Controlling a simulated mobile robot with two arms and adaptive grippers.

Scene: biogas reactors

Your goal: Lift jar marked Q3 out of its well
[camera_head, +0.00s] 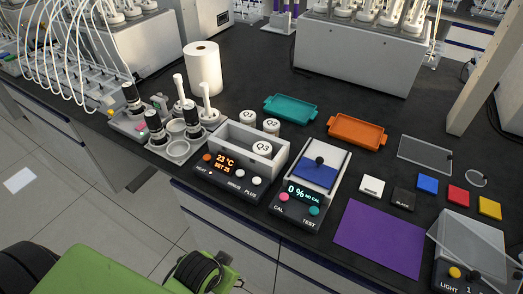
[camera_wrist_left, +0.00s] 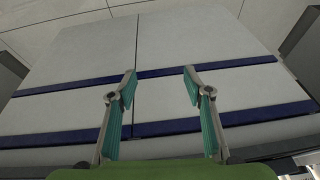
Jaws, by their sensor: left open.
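The jar marked Q3 (camera_head: 262,147) sits in a grey heater box (camera_head: 228,140) with a 23 °C display, nearest the right end; its lid shows above the rim. A jar marked Q2 (camera_head: 271,127) and another white-lidded jar (camera_head: 248,118) stand just behind it. My left gripper (camera_wrist_left: 160,78) is open and empty in the left wrist view, with teal finger pads apart, facing cabinet fronts below the bench top. The left gripper's fingers are not visible in the head view, where a green arm part shows at the bottom. My right gripper is in neither view.
A measuring device (camera_head: 310,182) with a 0 % display stands right of the heater box. A teal tray (camera_head: 290,108), an orange tray (camera_head: 357,131) and a purple mat (camera_head: 379,238) lie on the bench. Black-topped bottles (camera_head: 155,127) and a paper roll (camera_head: 203,69) stand to the left.

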